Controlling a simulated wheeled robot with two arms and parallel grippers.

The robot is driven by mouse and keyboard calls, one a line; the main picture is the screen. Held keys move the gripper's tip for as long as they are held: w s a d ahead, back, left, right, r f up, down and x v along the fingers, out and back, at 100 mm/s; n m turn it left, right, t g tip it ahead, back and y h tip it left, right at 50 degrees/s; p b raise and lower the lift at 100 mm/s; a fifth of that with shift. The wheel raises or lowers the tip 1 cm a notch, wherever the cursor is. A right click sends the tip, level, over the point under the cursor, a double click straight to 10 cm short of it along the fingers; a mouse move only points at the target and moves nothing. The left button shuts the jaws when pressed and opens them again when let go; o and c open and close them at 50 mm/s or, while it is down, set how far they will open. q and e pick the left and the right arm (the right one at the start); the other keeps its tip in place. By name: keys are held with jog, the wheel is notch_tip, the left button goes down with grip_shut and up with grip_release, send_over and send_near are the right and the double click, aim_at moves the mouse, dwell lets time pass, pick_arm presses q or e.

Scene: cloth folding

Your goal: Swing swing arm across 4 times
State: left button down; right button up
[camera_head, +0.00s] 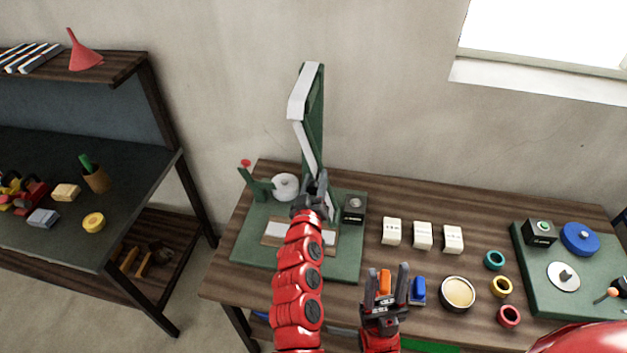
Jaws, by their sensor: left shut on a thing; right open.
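The swing arm (313,112), green with white faces, stands upright and tall at the back of a green board (340,265) on the wooden table. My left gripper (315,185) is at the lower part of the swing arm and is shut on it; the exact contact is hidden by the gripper. My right gripper (387,282) is open, low over the front of the table, right of the board. An orange piece (384,279) shows between its fingers, and I cannot tell if they touch it.
The board also carries a white round knob (286,186), a red-tipped lever (246,164) and a black box (353,211). To the right are white blocks (422,235), a blue piece (418,291), a round tin (458,293), coloured rings (501,287) and a second green board (540,291).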

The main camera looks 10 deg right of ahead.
pick_arm(q)
jog(key=shift+d, duration=0.1)
jog(key=shift+c, duration=2.4)
grip_release()
jog(key=shift+s, duration=0.15)
jog(key=shift+s, duration=0.3)
jog(key=b+v, duration=0.1)
jog(key=v, duration=1.5)
jog(key=shift+s+b, duration=0.3)
jog(key=shift+b, duration=0.05)
